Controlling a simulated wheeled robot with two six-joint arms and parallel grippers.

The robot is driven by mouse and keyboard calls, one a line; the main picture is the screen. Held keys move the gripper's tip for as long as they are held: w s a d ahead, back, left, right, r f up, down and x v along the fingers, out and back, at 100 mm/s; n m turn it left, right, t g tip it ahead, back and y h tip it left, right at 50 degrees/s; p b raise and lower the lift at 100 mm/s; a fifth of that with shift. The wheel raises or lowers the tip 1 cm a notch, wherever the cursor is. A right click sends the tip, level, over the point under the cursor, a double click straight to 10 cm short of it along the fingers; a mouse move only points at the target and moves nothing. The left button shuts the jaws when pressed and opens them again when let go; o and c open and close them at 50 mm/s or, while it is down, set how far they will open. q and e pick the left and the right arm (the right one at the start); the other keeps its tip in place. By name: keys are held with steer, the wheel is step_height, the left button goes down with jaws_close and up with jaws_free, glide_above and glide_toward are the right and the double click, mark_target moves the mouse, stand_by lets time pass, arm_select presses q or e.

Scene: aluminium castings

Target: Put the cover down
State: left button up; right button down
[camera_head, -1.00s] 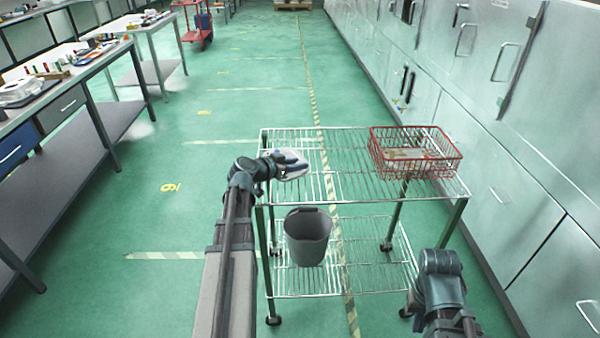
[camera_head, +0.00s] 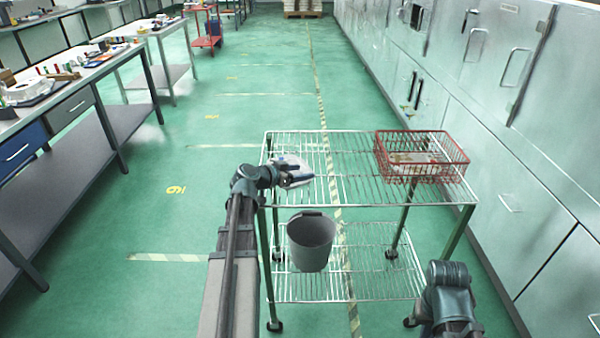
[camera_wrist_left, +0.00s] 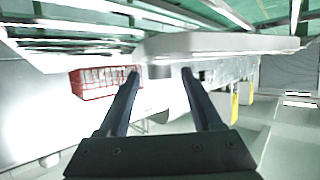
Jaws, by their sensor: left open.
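The cover (camera_head: 291,161), a pale grey-white piece, is at the left end of the wire cart's top shelf (camera_head: 345,165). In the left wrist view the cover (camera_wrist_left: 225,44) shows as a flat pale slab against the shelf wires, which appear at the top of the picture. My left gripper (camera_head: 303,178) is open at the cover, partly hiding it in the head view. Its two fingers (camera_wrist_left: 159,74) are spread in the wrist view, tips near the cover's edge; I cannot tell whether they touch it. My right arm shows at lower right, but its gripper is not visible.
A red wire basket (camera_head: 422,157) stands at the right of the top shelf, with flat pieces inside. A grey bucket (camera_head: 311,242) is on the lower shelf (camera_head: 365,275). The middle of the top shelf is clear. Workbenches are at left, metal cabinets at right.

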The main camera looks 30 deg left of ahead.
arm_select(q)
steer(key=shift+r, duration=0.25)
steer(key=p+v, duration=0.4)
steer(key=v, duration=0.8)
steer(key=shift+f+p, duration=0.15)
steer(key=shift+p, duration=0.25)
steer(key=d+f+m+g+h+p, duration=0.1)
steer(key=d+f+g+p, duration=0.2)
steer(key=d, duration=0.9)
steer(key=d+f+m+g+h+p, duration=0.15)
steer(key=d+g, duration=0.35)
steer(key=d, duration=0.7)
steer(key=s+d+f+n+g+y+p, duration=0.1)
steer(key=s+d+g+y+p, duration=0.2)
steer(key=s+d, duration=1)
steer(key=shift+s+d+g+y, duration=0.25)
steer(key=shift+d+g+y, duration=0.85)
steer(key=shift+y, duration=0.95)
steer(key=shift+a+f+n, duration=0.1)
steer(key=shift+n, duration=0.15)
